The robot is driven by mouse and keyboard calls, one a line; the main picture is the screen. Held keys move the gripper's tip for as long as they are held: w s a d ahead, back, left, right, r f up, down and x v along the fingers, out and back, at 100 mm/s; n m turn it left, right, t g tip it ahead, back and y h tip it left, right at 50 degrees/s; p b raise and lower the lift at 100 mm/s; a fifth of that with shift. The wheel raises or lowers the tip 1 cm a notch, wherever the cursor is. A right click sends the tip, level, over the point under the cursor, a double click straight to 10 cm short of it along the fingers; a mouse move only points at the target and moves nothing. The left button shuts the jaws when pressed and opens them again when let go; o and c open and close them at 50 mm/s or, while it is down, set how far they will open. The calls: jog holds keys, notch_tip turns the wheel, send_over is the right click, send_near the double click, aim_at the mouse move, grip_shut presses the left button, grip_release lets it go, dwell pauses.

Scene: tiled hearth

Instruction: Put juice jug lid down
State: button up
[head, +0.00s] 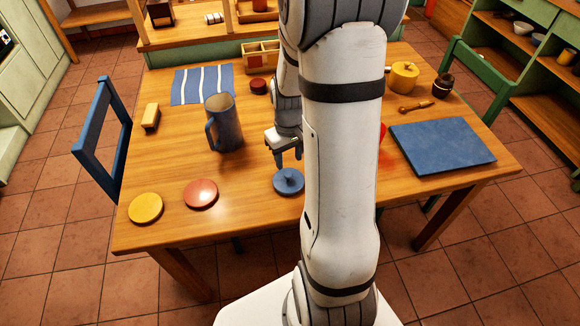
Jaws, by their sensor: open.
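The juice jug lid (288,184), a blue disc with a small knob, lies on the wooden table (255,220) near its front edge. My gripper (288,162) is open and just above and behind the lid, fingers pointing down. It looks empty. Whether a fingertip touches the knob I cannot tell. The blue-grey juice jug (226,128) stands upright to the left of my gripper, with its handle on the left and its top uncovered.
A red disc (201,193) and a yellow disc (146,208) lie left of the lid. A yellow block (150,118), striped cloth (202,84) and dark red round item (258,86) lie farther back. A blue board (442,146) lies right. Chairs (100,140) flank the table.

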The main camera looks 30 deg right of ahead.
jog(key=s+a+r+t, duration=0.1)
jog(key=s+a+r, duration=0.5)
jog(key=r, duration=0.2)
jog(key=s+a+r+t, duration=0.1)
jog(key=s+a+r, duration=0.5)
jog(key=r, duration=0.2)
jog(key=shift+r+t, duration=0.2)
jog(key=shift+t, duration=0.1)
jog(key=shift+d, duration=0.1)
dwell(0.4)
